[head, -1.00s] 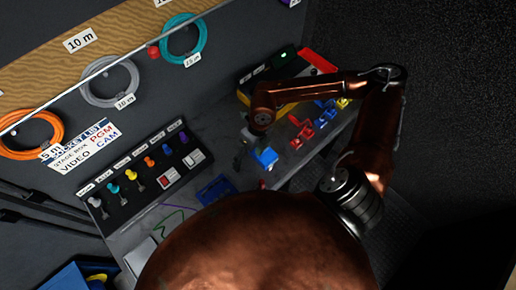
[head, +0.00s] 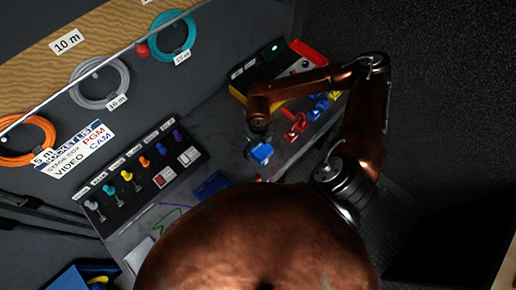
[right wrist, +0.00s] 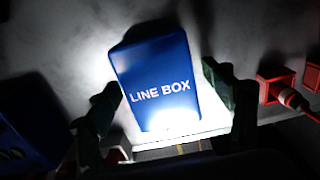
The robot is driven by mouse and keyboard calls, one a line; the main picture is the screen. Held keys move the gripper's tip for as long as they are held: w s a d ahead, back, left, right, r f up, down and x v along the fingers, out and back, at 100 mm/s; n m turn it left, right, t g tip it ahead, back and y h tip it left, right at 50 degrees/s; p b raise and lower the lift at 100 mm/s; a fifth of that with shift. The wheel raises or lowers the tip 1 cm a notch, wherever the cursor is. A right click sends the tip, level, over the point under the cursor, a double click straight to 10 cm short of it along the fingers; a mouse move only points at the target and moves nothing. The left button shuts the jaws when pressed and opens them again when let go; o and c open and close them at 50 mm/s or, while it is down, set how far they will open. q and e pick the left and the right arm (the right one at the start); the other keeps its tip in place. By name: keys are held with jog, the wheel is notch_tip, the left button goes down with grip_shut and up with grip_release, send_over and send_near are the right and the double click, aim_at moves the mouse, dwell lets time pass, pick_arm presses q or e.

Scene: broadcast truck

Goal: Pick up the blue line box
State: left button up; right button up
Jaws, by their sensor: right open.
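The blue line box (head: 261,153) sits on the grey counter near its front edge. In the right wrist view the line box (right wrist: 158,80) shows its top face with white "LINE BOX" lettering, slightly tilted in the picture. My right gripper (head: 258,138) is over the box in the head view and partly covers it. In the right wrist view my right gripper (right wrist: 163,95) is open, with one dark finger on each side of the box. A gap shows beside the right finger; whether the left finger touches is unclear. My left gripper is not in view.
Red connector pieces (head: 294,126) stand right of the box, with blue and yellow ones beyond. A black panel with coloured plugs (head: 140,173) lies to the left. A blue tray-like item (head: 211,185) is nearby. Coiled cables hang on the wall behind.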

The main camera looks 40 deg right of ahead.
jog(key=shift+c, duration=0.3)
jog(key=c, duration=1.5)
jog(key=shift+o, duration=0.2)
jog(key=shift+r, duration=0.1)
